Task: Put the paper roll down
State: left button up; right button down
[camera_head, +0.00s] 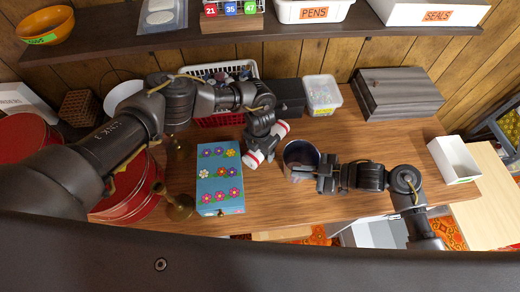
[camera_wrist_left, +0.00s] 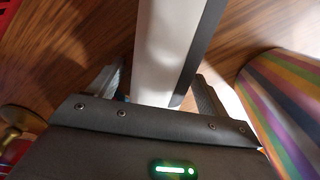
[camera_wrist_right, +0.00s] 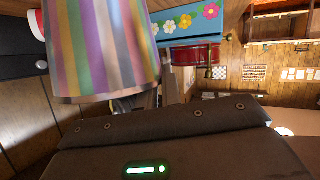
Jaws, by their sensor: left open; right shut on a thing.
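The white paper roll with red ends (camera_head: 252,159) is at the middle of the table, right of the flowered box. In the left wrist view, the white roll (camera_wrist_left: 165,50) lies between the two fingers of my left gripper (camera_wrist_left: 160,90), with wood behind it. My left gripper (camera_head: 263,140) is open around the roll. In the head view the gripper covers the roll's middle, and I cannot tell whether the fingers touch it. My right gripper (camera_head: 318,176) is shut on a striped cup (camera_wrist_right: 100,45), whose dark round opening (camera_head: 300,153) shows in the head view.
A blue flowered box (camera_head: 220,180) stands left of the roll. Red drums (camera_head: 130,203) and a brass piece (camera_head: 178,207) are further left. A white tray (camera_head: 454,159) is at right.

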pick_arm(q)
notch_tip(320, 180, up, 12)
jog(key=shift+r, duration=0.2)
jog(key=shift+o, duration=0.4)
jog(key=shift+s+f, duration=0.3)
jog(key=shift+f, duration=0.1)
jog(key=shift+s+d+f+m+t+h, duration=0.3)
jog(key=shift+s+f+m+t+h, duration=0.1)
jog(key=shift+s+f+t+h, duration=0.4)
jog(key=shift+s+a+t+h, duration=0.1)
jog(key=shift+a+t+h, duration=0.05)
jog(key=shift+t+h, duration=0.25)
jog(key=shift+s+a+r+t+h, duration=0.1)
jog(key=shift+a+t+h, duration=0.2)
jog(key=shift+a+t, duration=0.1)
jog(key=shift+a+r+n+t, duration=0.4)
jog(key=shift+a+r+t, duration=0.3)
jog(key=shift+t, duration=0.2)
jog(key=x, duration=1.2)
jog(key=shift+d, duration=0.35)
